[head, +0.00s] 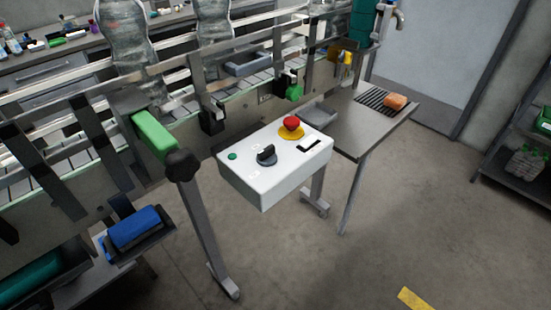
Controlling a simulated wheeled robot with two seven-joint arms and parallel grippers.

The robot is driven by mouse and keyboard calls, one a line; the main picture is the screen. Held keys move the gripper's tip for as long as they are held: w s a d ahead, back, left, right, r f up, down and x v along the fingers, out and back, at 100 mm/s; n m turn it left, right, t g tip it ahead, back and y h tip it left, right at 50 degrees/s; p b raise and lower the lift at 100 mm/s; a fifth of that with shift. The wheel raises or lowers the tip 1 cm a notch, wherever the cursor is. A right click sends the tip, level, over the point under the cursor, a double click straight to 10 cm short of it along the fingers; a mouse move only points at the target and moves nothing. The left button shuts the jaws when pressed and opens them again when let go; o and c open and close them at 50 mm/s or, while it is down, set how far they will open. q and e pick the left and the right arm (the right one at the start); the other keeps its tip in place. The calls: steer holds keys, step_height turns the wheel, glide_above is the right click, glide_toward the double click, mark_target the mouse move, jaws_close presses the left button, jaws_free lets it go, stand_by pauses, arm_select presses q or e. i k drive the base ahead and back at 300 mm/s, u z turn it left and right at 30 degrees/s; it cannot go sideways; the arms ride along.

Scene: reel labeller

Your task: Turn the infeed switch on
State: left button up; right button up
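A white control box (262,185) stands on a grey leg in front of the conveyor line. A black rotary switch (266,155) sits on the middle of its top face. Small labels lie beside it, too small to read, so I cannot tell from text which control is the infeed switch. A green button or lamp (233,156) is at the left of the top face. A red mushroom button (291,123) on a yellow base is at the back. A dark slot-like part with a white piece (310,145) is at the right. Neither of my grippers is in view.
The conveyor with metal rails (180,110) runs behind the box. A grey side table (365,130) holds an orange-brown sponge-like block (395,102). The floor (330,265) in front is clear.

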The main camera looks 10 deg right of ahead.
mark_target(267, 157)
steer(key=z, duration=0.7)
steer(key=i, duration=0.55)
steer(key=u, duration=0.55)
